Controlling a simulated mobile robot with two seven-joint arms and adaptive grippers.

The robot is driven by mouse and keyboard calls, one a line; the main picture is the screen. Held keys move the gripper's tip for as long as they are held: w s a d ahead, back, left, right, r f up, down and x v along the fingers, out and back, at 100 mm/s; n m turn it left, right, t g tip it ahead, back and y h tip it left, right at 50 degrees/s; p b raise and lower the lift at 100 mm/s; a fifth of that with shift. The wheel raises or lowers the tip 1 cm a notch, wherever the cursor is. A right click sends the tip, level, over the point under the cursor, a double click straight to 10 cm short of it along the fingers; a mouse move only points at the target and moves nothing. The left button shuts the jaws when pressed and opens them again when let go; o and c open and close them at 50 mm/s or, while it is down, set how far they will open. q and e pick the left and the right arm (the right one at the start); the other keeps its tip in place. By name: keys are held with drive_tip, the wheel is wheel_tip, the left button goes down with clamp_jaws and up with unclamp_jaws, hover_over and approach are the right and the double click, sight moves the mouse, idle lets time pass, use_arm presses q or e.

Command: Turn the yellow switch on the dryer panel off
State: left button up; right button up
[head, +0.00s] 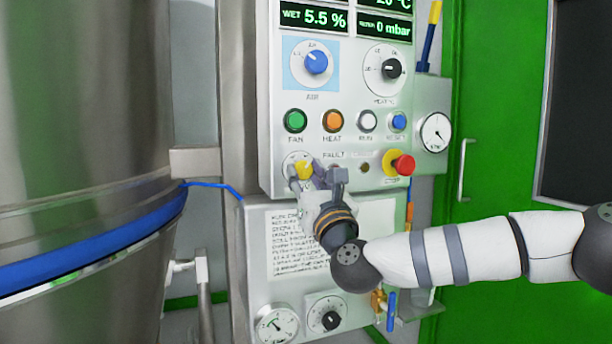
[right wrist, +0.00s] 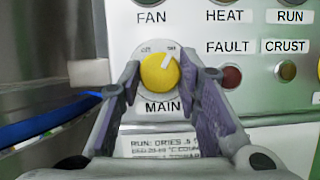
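The yellow switch (head: 304,168) is a round knob at the lower left of the dryer panel (head: 278,90). In the right wrist view the yellow switch (right wrist: 158,76) sits above the label MAIN, and its white pointer tilts up and to the right, toward the right one of two small, blurred marks. My right gripper (head: 308,178) is in front of the panel at the switch. In the right wrist view its two fingers stand apart, one on each side of the knob, with narrow gaps showing. My left gripper is not in view.
A red emergency button (head: 404,165) on a yellow base is right of the switch. FAN (head: 295,121) and HEAT (head: 333,121) buttons are above. A steel vessel (head: 80,110) stands at the left, and a gauge box (head: 433,132) sticks out at the right.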

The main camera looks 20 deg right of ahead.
idle(0.3)
drive_tip(key=n+y, duration=0.1)
drive_tip(key=n, duration=0.2)
drive_tip(key=shift+d+y, duration=0.1)
drive_tip(key=shift+y, duration=0.2)
drive_tip(key=n+y, duration=0.1)
drive_tip(key=n, duration=0.1)
drive_tip(key=n+y, duration=0.1)
drive_tip(key=n, duration=0.2)
drive_tip(key=shift+d+r+g+y+b, duration=0.1)
drive_tip(key=shift+d+g+y+b, duration=0.05)
drive_tip(key=shift+g+y+b, duration=0.2)
drive_tip(key=n, duration=0.2)
drive_tip(key=n+g+y, duration=0.1)
drive_tip(key=n, duration=0.1)
drive_tip(key=shift+r+n+y, duration=0.1)
drive_tip(key=shift+n+y, duration=0.15)
drive_tip(key=shift+n, duration=0.15)
drive_tip(key=shift+n+g+y+p, duration=0.35)
drive_tip(key=shift+n+g+y, duration=0.35)
drive_tip(key=shift+n, duration=1.2)
drive_tip(key=o, duration=1.1)
drive_tip(key=shift+o, duration=0.2)
